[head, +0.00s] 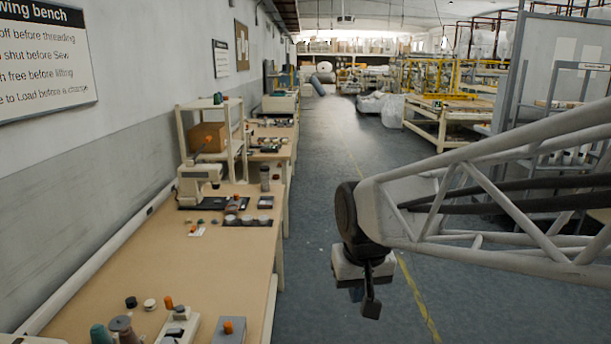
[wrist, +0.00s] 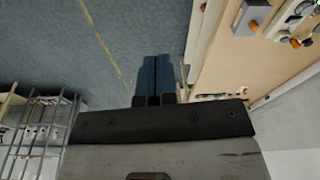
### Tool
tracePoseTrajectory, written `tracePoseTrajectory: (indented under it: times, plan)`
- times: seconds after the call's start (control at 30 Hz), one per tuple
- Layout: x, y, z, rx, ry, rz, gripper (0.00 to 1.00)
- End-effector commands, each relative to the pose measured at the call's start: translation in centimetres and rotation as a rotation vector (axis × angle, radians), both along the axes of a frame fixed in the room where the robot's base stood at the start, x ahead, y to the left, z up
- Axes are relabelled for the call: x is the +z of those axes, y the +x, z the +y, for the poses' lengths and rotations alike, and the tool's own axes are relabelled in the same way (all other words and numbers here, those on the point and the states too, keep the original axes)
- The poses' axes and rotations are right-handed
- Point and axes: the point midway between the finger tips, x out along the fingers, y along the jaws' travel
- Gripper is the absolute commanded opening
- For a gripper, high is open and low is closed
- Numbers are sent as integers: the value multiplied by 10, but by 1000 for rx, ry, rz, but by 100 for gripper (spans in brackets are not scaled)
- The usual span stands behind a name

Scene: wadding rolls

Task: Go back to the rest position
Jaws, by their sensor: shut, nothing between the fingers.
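My gripper (head: 364,297) hangs at the end of my arm over the aisle floor in the head view, to the right of the workbench (head: 130,250) and apart from it. In the wrist view the two blue fingers of my gripper (wrist: 158,62) are side by side and closed together, with nothing between them. Below them in that view is the blue-grey floor (wrist: 60,45), and the bench edge runs along their right.
The bench holds a sewing machine (head: 200,182), spools and an orange-knobbed box (head: 228,330). A shelving rack (wrist: 40,135) stands at lower left in the wrist view. A yellow-framed table (head: 440,110) stands farther back. The aisle (head: 330,150) is clear.

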Motion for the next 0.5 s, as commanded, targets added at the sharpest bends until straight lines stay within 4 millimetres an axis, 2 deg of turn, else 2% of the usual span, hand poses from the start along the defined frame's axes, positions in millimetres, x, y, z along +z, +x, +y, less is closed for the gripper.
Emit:
tracePoseTrajectory:
  times: [0.03,0.2,0.5]
  plan:
    - [2,-12,-11,-15,1,-8,0]
    - [2,-50,-41,-57,0,-26,0]
    - [-6,-113,-79,-124,-4,-55,0]
